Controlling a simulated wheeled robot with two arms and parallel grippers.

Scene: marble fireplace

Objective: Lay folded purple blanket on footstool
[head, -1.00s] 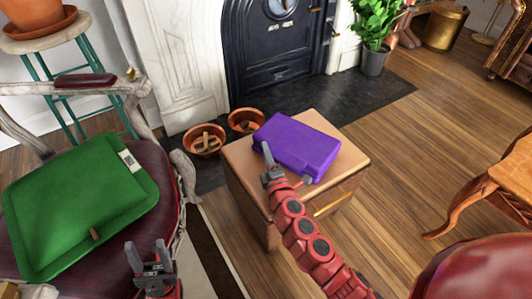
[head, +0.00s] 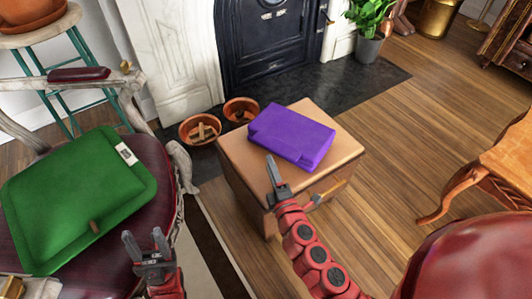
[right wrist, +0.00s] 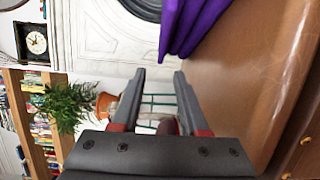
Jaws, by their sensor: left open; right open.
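The folded purple blanket (head: 292,136) lies flat on top of a small wooden drawer cabinet (head: 238,152). It also shows at the top of the right wrist view (right wrist: 192,22). My right gripper (head: 300,180) is open and empty at the near edge of the cabinet, just short of the blanket. In the right wrist view the open fingers (right wrist: 160,74) have nothing between them, and the blanket is beyond their tips. My left gripper (head: 143,236) is open and empty beside the armchair seat. A rounded dark red leather piece (head: 475,262) shows at bottom right; I cannot tell whether it is the footstool.
A green cushion (head: 80,195) lies on the armchair (head: 165,190) at left. Two terracotta pots (head: 200,129) stand behind the cabinet by the fireplace (head: 270,40). A wooden table (head: 505,160) stands at right. The floor between cabinet and table is clear.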

